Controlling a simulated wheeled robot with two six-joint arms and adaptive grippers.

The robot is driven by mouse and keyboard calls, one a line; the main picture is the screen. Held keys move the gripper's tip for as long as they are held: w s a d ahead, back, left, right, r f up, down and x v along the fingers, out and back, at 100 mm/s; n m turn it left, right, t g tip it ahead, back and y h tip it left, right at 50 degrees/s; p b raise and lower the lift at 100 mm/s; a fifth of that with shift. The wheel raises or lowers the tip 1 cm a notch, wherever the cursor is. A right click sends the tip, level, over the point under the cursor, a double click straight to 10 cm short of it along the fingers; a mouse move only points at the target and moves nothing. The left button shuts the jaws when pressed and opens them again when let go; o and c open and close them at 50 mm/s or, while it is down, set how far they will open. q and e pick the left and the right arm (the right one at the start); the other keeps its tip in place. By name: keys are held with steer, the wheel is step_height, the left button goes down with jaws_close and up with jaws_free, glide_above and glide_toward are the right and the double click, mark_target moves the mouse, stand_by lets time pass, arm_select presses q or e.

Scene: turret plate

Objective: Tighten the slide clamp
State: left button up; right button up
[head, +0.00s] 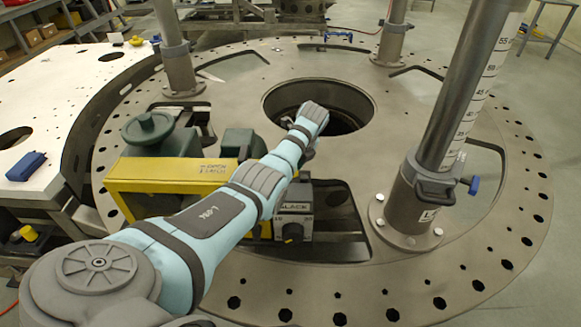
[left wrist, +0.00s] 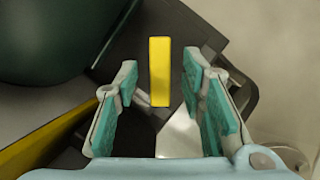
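In the left wrist view, my left gripper (left wrist: 160,115) is open, with teal pads on both fingers. An upright yellow bar (left wrist: 159,70), which looks like the clamp's lever, shows between the fingers with a gap on each side. A dark block (left wrist: 135,70) lies behind it. In the head view, my left arm reaches to the plate's middle and its wrist hides most of the gripper. I cannot tell whether this piece is the same yellow bar. My right gripper is out of view.
A green machine (head: 148,134) with a yellow frame (head: 150,176) stands left of my forearm. A large round hole (head: 345,100) lies beyond the wrist.

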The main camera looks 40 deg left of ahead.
arm_select(q)
steer(key=shift+f, duration=0.25)
steer(key=shift+r, duration=0.1)
steer(key=shift+c, duration=0.6)
jaws_close()
